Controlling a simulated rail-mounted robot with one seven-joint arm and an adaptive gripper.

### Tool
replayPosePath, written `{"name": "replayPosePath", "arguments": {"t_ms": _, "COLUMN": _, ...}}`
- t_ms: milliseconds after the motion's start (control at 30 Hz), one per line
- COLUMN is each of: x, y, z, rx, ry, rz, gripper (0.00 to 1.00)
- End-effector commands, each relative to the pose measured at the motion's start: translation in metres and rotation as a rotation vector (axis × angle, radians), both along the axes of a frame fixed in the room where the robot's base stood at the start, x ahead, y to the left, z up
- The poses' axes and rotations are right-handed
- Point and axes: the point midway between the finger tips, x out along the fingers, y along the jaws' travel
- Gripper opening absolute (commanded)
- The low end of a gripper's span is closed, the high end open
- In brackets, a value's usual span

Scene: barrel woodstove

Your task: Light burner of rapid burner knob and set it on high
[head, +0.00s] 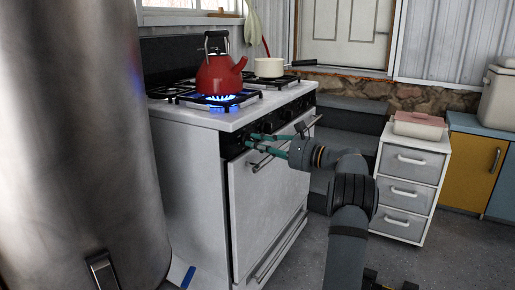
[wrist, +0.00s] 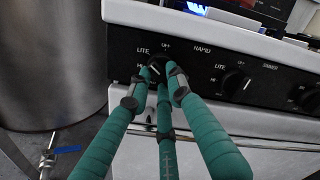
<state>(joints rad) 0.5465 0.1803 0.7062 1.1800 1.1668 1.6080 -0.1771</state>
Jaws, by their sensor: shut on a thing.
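The black control panel shows in the wrist view, with a dark knob (wrist: 157,70) at its left end. LITE, OFF and a partly covered HI mark surround this knob, and the word RAPID (wrist: 202,48) stands to its right. My gripper (wrist: 160,75), with its teal fingers, is shut around this knob; the fingers hide much of it and its exact setting is unclear. In the head view, my gripper (head: 254,138) reaches the stove's front panel from the right. A blue flame (head: 218,98) burns at the front burner beneath a red kettle (head: 220,75).
A second knob (wrist: 237,85) sits right of my fingers, near the SIMMER label. A white pot (head: 269,67) is on the stove. A large metal cylinder (head: 80,150) stands left. A drawer cabinet (head: 411,185) stands right.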

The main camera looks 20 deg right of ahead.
Motion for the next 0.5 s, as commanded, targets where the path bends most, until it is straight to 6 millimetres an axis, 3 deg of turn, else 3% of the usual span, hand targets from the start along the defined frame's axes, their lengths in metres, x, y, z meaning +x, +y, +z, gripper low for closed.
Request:
{"name": "replayPosePath", "arguments": {"t_ms": 467, "x": -0.0001, "y": -0.0006, "z": -0.0009, "rx": -0.014, "ry": -0.006, "rz": 0.0, "gripper": 0.0}}
{"name": "replayPosePath", "arguments": {"t_ms": 500, "x": -0.0001, "y": -0.0006, "z": -0.0009, "rx": -0.014, "ry": -0.006, "rz": 0.0, "gripper": 0.2}}
